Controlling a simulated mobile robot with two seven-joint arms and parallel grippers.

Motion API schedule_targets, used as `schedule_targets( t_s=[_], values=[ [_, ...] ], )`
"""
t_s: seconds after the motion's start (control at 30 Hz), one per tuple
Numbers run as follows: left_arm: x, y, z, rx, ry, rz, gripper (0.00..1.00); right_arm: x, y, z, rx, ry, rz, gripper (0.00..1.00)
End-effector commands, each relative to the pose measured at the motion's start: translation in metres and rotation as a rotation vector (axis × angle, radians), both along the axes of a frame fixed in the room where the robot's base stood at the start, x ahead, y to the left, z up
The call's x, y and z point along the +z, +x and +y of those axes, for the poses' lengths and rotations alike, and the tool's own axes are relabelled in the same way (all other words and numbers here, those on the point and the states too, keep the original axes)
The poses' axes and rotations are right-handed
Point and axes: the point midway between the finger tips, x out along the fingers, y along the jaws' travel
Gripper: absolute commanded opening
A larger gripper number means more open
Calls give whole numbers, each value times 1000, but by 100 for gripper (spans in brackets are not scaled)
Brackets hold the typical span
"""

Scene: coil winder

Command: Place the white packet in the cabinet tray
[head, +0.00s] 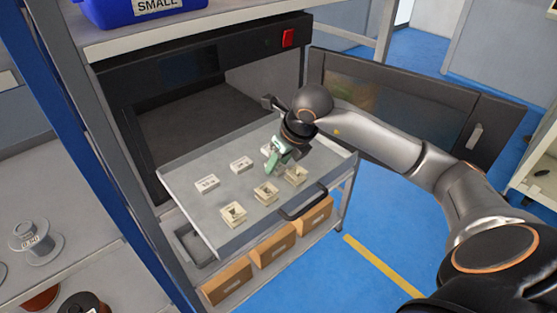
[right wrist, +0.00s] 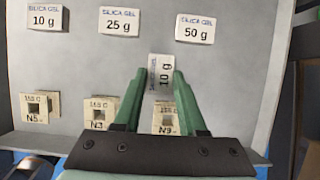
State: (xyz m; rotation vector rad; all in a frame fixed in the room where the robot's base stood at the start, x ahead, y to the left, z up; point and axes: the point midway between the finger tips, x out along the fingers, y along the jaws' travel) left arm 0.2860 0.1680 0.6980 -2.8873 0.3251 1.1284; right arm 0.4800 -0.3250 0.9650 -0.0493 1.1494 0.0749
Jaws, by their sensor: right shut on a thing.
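The cabinet tray (head: 185,158) is a grey drawer pulled out of the open dark cabinet; its floor shows in the right wrist view (right wrist: 80,60). My right gripper (head: 275,163) is over the tray's back right part. In the right wrist view its green fingers (right wrist: 158,85) are shut on a white packet (right wrist: 161,70) marked 10 g, turned sideways. I cannot tell whether this packet touches the tray floor. In the head view the fingers mostly hide it. My left gripper is not in view.
White silica gel packets marked 10 g (right wrist: 45,18), 25 g (right wrist: 120,21) and 50 g (right wrist: 195,29) lie in a row on the tray. Three beige bobbins (head: 233,212) stand along its front, one close below the held packet. The cabinet door (head: 440,110) is open at right.

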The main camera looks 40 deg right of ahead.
Motion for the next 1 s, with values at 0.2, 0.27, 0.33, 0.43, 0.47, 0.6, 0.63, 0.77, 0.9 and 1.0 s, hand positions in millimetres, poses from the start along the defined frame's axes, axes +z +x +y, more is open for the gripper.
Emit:
schedule_targets(
  t_s=[0.2, 0.27, 0.33, 0.43, 0.47, 0.6, 0.63, 0.77, 0.9, 1.0],
  values=[
    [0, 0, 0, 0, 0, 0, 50, 0, 0, 0, 0, 0, -1, 0],
    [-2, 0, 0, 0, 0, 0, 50, -2, 0, 0, 0, 0, -1, 0],
    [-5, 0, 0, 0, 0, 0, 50, -5, 0, 0, 0, 0, -1, 0],
    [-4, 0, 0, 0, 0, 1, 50, -3, 0, 0, -1, 1, 0, 50],
    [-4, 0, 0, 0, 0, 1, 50, -3, 0, 0, -1, 1, 0, 53],
    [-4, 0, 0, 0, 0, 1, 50, -3, 0, 0, -1, 1, 0, 69],
    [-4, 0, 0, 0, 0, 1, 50, -3, 0, 0, -1, 0, 0, 71],
    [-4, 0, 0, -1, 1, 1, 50, -3, 0, 0, -1, 0, 0, 71],
    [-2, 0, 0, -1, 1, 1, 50, -1, 0, 0, -1, 0, -1, 71],
    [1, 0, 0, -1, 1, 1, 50, 5, -1, 0, -1, 1, -3, 71]
  ],
)
